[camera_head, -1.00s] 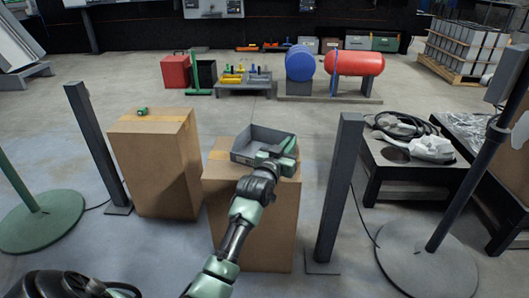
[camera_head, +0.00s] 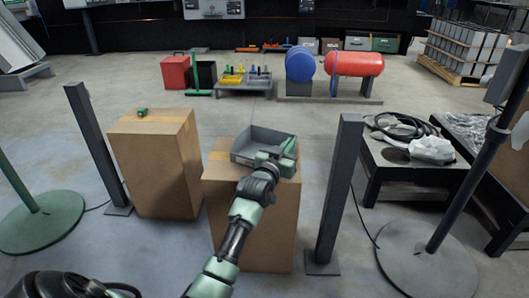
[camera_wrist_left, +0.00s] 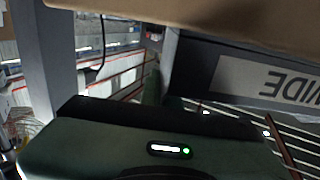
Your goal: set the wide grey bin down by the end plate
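The wide grey bin (camera_head: 264,138) is an open, shallow tray on top of the right cardboard box (camera_head: 250,225). In the left wrist view the bin's side (camera_wrist_left: 245,75) shows upside down with a white label ending in "IDE". My left gripper (camera_head: 283,157), with green parts, is at the bin's near right corner. The wrist view does not show clearly whether its fingers are closed on the bin wall or just beside it. A small green part (camera_head: 142,112) lies on the left cardboard box; I cannot tell whether it is the end plate. My right gripper is out of view.
The left cardboard box (camera_head: 155,165) stands apart from the right one. Dark posts (camera_head: 98,150) and (camera_head: 337,190) flank the boxes. A dark table (camera_head: 415,180) with cable is at right. Open floor lies behind the boxes.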

